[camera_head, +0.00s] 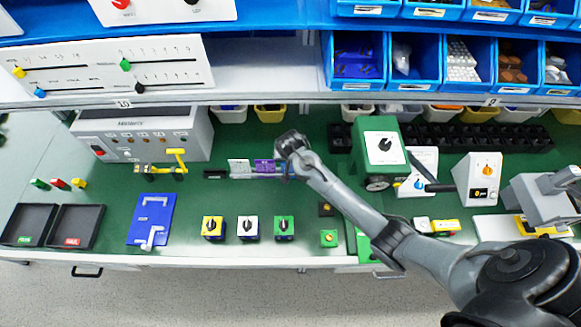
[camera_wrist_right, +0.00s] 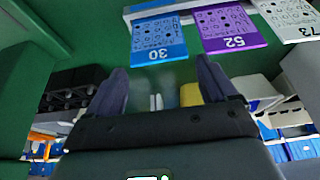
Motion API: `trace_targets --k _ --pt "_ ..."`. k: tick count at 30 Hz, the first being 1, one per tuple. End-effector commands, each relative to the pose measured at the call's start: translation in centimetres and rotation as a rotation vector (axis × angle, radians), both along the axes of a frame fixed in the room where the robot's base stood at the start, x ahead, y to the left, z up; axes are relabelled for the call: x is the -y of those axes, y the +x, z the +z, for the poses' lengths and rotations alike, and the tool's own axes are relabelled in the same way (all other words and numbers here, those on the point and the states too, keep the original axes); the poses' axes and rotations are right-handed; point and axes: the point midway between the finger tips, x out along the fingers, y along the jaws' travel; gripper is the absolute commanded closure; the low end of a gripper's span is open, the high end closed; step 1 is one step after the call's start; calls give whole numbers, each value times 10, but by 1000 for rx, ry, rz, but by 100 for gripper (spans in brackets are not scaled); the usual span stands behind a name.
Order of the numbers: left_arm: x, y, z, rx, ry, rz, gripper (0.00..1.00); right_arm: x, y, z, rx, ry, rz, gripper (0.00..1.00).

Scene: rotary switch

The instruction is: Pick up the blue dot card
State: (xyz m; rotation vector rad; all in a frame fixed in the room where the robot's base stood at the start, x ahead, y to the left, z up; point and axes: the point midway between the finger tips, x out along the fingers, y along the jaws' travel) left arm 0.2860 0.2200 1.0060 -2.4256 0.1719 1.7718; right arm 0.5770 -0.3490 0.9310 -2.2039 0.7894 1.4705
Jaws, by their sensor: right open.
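The blue dot card (camera_wrist_right: 158,36) stands in a row of cards in the right wrist view, with "30" on its blue edge and dark dots on its face. A purple dot card (camera_wrist_right: 232,28) marked "52" and a white card (camera_wrist_right: 288,18) marked "73" are beside it. My right gripper (camera_wrist_right: 161,72) is open and empty, with its fingertips just short of the blue card. My left gripper is not in view.
In the head view, the white card (camera_head: 239,167) and purple card (camera_head: 265,167) are left of the gripper. A green box with a dial (camera_head: 379,146) stands to the right. Three switch blocks sit in front, including a white one (camera_head: 248,228). Blue bins (camera_head: 357,62) are above.

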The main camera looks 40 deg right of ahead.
Motion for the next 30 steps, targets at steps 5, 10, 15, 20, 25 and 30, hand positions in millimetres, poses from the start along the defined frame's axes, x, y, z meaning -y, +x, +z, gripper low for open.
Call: trace_targets --k 5,10,15,20,25,30 --pt "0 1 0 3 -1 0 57 4 3 -21 -3 0 -1 15" --pt "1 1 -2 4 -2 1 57 8 8 -40 -2 1 0 15" --pt "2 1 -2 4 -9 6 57 10 10 -46 -1 1 0 15" --pt "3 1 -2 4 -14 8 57 10 10 -46 -1 1 0 15" --pt "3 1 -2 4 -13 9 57 10 10 -46 -1 1 0 35" --pt "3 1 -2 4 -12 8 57 10 10 -46 -1 1 0 51"
